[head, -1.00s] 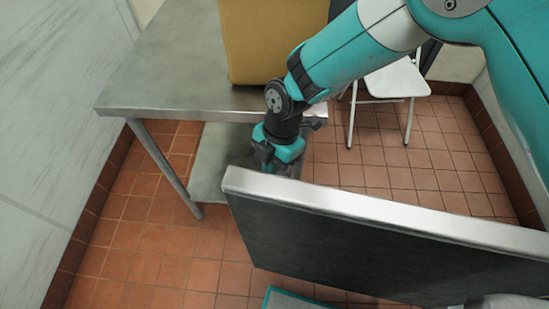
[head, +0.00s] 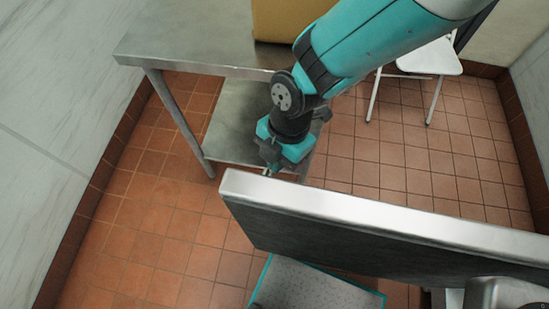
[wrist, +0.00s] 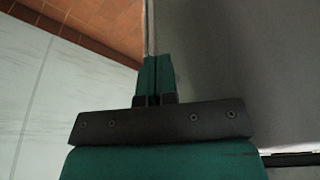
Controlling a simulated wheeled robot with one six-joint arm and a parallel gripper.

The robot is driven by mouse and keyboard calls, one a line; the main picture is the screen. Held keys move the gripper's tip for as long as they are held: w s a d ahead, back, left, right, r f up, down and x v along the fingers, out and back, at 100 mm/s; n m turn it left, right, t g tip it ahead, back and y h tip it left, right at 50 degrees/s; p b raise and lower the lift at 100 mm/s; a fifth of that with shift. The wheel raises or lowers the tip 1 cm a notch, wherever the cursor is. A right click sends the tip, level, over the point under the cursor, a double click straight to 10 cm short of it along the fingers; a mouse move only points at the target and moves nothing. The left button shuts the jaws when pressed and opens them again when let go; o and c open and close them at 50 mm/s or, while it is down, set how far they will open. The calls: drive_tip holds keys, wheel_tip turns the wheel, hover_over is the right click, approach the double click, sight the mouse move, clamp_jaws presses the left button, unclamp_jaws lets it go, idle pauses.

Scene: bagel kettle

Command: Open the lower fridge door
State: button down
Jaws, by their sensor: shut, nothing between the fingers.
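The lower fridge door (head: 375,229) stands swung out across the lower right of the head view, with a bright metal top edge and a dark face towards me. My gripper (head: 268,171) is beyond the door's free left end, pointing down. Its fingers are partly hidden in the head view. In the wrist view my gripper (wrist: 152,75) is shut and empty, its teal fingers together beside the vertical edge of the grey door (wrist: 235,70). I cannot tell whether they touch it. The handle is not clearly visible.
A steel table (head: 185,45) with a lower shelf stands behind my gripper, carrying a yellow-brown box (head: 290,20). A white folding chair (head: 432,60) stands at the back right. A pale wall (head: 50,130) runs along the left. Tiled floor (head: 150,245) is free left of the door.

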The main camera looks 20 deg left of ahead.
drive_tip(key=w+b+v, duration=0.2)
drive_tip(key=v, duration=0.9)
drive_tip(key=shift+w+d, duration=0.15)
drive_tip(key=shift+d, duration=0.25)
drive_tip(key=w+d+r+m+t+y, duration=0.1)
drive_tip(key=w+d+r+m+y, duration=0.1)
drive_tip(key=d+r+m, duration=0.95)
drive_tip(key=s+d+r+m+t, duration=0.1)
drive_tip(key=s+d+m, duration=0.2)
drive_tip(key=d+m, duration=0.3)
drive_tip(key=s+d+r+m+y, duration=0.1)
drive_tip(key=s+d+r+m, duration=0.1)
drive_tip(key=d+m, duration=0.4)
drive_tip(key=shift+s+d+m+t, duration=0.2)
drive_tip(key=shift+s+m+t, duration=0.2)
drive_tip(key=shift+s+m, duration=0.55)
drive_tip(key=shift+w, duration=0.2)
